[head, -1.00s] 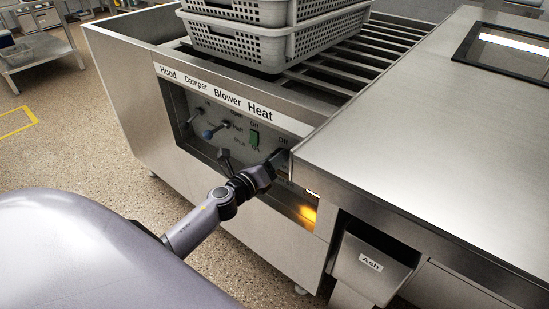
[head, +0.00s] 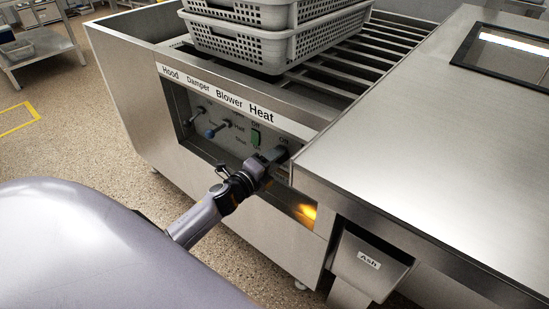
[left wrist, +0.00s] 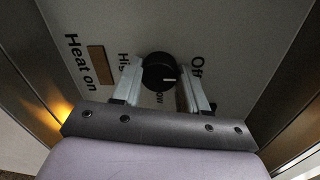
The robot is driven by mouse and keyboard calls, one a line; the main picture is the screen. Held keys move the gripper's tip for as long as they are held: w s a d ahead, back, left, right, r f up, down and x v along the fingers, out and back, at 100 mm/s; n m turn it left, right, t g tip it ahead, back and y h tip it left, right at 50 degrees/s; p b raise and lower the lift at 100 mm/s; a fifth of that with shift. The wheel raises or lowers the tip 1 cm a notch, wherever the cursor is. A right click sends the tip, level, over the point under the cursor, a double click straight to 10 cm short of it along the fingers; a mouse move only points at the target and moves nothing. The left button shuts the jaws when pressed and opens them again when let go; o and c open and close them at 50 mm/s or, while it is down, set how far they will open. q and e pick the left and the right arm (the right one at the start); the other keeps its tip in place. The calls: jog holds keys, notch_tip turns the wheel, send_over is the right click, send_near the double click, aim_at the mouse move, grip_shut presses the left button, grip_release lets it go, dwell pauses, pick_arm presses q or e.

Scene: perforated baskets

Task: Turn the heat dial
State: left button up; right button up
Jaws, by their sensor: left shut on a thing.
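The heat dial (left wrist: 157,66) is a round black knob with a white pointer mark, set in the grey control panel. In the left wrist view the mark points right, roughly between the sideways "Off" and the partly covered "Low". My left gripper (head: 277,155) is at the panel below the "Heat" label, and it mostly hides the dial in the head view. Its two fingers (left wrist: 160,80) lie on either side of the dial, shut on it. My right gripper is not in view.
Left of the dial on the panel are a green blower switch (head: 255,137) and a blue-tipped damper lever (head: 210,133). A steel counter (head: 420,130) overhangs just right of the gripper. Stacked grey baskets (head: 265,45) stand on the rails above. An ash bin (head: 368,262) is at lower right.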

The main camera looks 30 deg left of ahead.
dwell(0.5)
pick_arm(q)
jog(key=o, duration=1.1)
jog(key=shift+c, duration=0.2)
jog(key=s+p, duration=0.1)
jog(key=s, duration=0.6)
jog(key=shift+a+r, duration=0.2)
jog(key=shift+a, duration=0.1)
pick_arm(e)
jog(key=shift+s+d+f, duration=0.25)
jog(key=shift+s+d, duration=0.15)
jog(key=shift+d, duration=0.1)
